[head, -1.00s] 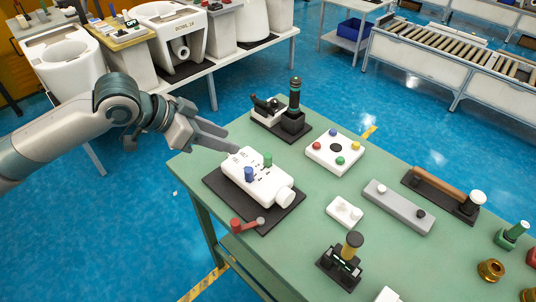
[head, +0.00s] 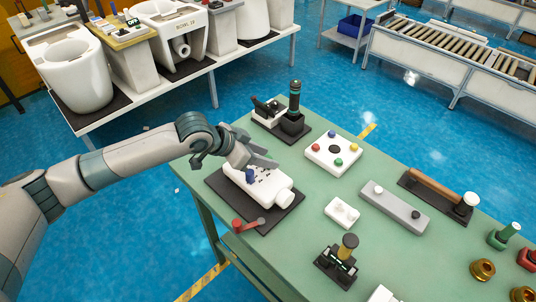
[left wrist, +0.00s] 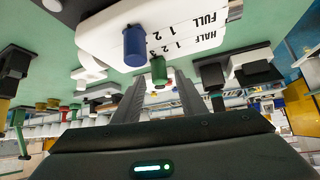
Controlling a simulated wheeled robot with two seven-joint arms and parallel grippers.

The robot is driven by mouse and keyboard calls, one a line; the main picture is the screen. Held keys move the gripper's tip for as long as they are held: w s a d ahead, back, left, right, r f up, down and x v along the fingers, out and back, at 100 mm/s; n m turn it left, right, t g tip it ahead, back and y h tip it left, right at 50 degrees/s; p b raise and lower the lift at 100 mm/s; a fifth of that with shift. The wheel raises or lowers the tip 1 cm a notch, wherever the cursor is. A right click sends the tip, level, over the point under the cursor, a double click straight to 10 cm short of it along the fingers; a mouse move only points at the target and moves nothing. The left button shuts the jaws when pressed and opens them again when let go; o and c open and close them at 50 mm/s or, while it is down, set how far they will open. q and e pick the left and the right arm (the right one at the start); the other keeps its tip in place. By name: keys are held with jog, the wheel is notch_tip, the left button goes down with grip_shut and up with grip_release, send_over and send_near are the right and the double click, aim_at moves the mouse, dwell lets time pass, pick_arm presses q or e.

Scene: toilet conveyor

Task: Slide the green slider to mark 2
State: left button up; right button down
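The white slider box (head: 268,188) lies on a dark mat on the green table. Its blue slider (head: 250,176) stands up on the near side. The green slider (left wrist: 158,70) shows in the left wrist view, just ahead of and between my fingertips; in the head view my gripper hides it. Printed FULL and HALF rows with numbers show on the box (left wrist: 100,35), upside down in the left wrist view. My left gripper (head: 270,162) is open over the box, fingers on either side of the green slider's line; contact cannot be told. My right gripper is out of view.
A red-handled lever (head: 247,224) lies at the mat's near edge. A black-based device (head: 293,122) stands behind the box. A white button panel (head: 334,153) and a small white block (head: 341,212) are to the right, with clear table between.

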pick_arm(q)
jog(key=shift+x, duration=0.95)
jog(key=shift+c, duration=1.1)
grip_shut()
jog(key=shift+w+a+p, duration=0.3)
jog(key=shift+w+a, duration=0.4)
jog(key=shift+a, duration=0.05)
jog(key=shift+o, duration=1.1)
grip_release()
